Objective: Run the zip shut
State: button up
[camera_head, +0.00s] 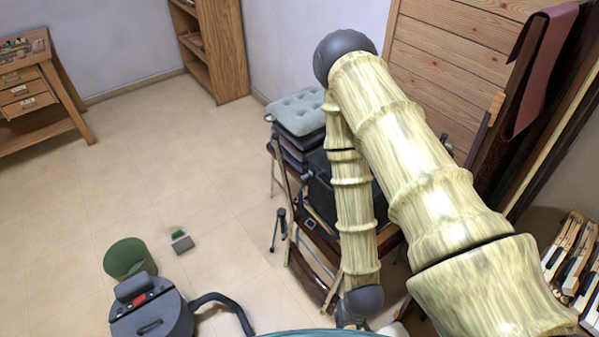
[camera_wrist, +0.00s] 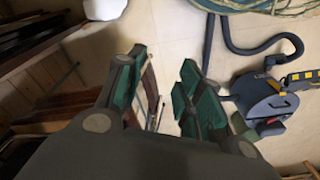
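No zip can be made out in either view. A dark, boxy item (camera_head: 320,187), possibly a bag or case, sits on a wooden chair or stand, partly hidden behind my arm; I cannot tell whether it has a zip. In the wrist view, my gripper (camera_wrist: 162,60) has its two green-padded fingers spread apart, with floor and part of some wooden furniture showing beyond the gap. Nothing shows held between the fingers. In the head view my arm folds down over the chair, and my fingers cannot be made out there.
A grey-blue cushion (camera_head: 299,111) lies on a dark stack beside the dark item. A vacuum cleaner (camera_head: 152,312), also in the wrist view (camera_wrist: 265,103), stands near a green bin (camera_head: 126,257). A small green-topped box (camera_head: 181,241) lies on open floor. Piano keys (camera_head: 572,258) are at right.

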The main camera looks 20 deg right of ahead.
jog(key=w+a+f+m+t+b, duration=0.1)
jog(key=w+f+m+t+b, duration=0.2)
jog(key=w, duration=0.5)
jog(key=n+t+h+b, duration=0.2)
jog(key=n+h+b, duration=2)
jog(key=b, duration=2.1)
send_near(302, 178)
jog(key=d+r+n+y, duration=0.1)
jog(key=d, duration=0.2)
jog(key=w+d+r+n+y+b, duration=0.1)
jog(key=d+n+y, duration=0.1)
jog(key=d, duration=0.1)
jog(key=w+d+r+n+y+b, duration=0.1)
jog(key=d+r+y, duration=0.1)
jog(key=d, duration=0.1)
jog(key=shift+w+n, duration=0.25)
jog(key=shift+n, duration=0.05)
jog(key=shift+a, duration=0.1)
